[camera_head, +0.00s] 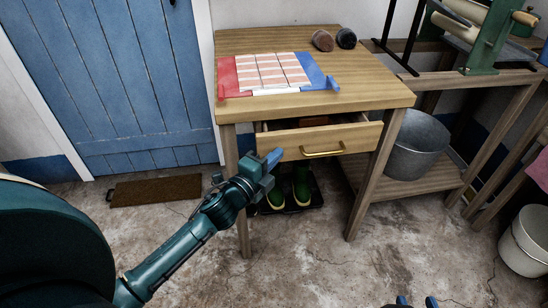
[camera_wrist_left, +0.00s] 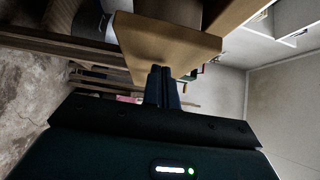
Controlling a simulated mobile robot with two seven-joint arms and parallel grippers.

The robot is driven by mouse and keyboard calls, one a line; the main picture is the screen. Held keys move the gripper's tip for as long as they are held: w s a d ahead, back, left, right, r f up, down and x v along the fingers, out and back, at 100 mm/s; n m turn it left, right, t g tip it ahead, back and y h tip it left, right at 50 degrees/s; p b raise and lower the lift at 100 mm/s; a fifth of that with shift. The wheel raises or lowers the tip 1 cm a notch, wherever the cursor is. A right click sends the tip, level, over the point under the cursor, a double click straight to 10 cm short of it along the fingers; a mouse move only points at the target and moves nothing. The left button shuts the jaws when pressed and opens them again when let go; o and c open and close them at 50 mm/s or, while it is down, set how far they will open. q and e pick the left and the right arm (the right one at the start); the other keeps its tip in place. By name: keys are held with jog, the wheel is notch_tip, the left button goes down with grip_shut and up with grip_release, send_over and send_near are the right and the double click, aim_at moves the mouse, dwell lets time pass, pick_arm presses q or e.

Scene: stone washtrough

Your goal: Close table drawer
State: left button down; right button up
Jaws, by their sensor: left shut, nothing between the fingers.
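The wooden table (camera_head: 400,97) has a drawer (camera_head: 352,137) standing partly open, with dark contents showing inside. Its front carries a brass handle (camera_head: 322,152). My left gripper (camera_head: 273,157) is shut and empty at the left end of the drawer front. In the left wrist view the shut fingers (camera_wrist_left: 163,84) point at a wooden panel (camera_wrist_left: 165,40), which looks like the drawer front. I cannot tell whether they touch it. Blue tips at the bottom edge of the head view look like my right gripper (camera_head: 417,302); the rest of it is cut off.
A striped cloth (camera_head: 270,72), a blue object (camera_head: 333,83) and two dark rolls (camera_head: 323,40) lie on the tabletop. Green boots (camera_head: 301,185) stand below the drawer. A metal tub (camera_head: 417,142) stands right of the table legs. The stone floor in front is clear.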

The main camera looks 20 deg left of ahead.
pick_arm(q)
jog(key=w+a, duration=0.2)
jog(key=w, duration=0.1)
jog(key=w+a, duration=0.1)
jog(key=w, duration=0.1)
jog(key=shift+w+a, duration=0.1)
jog(key=shift+a, duration=0.15)
jog(key=shift+a+r, duration=0.2)
pick_arm(e)
jog(key=shift+s+r, duration=0.1)
jog(key=shift+r, duration=0.05)
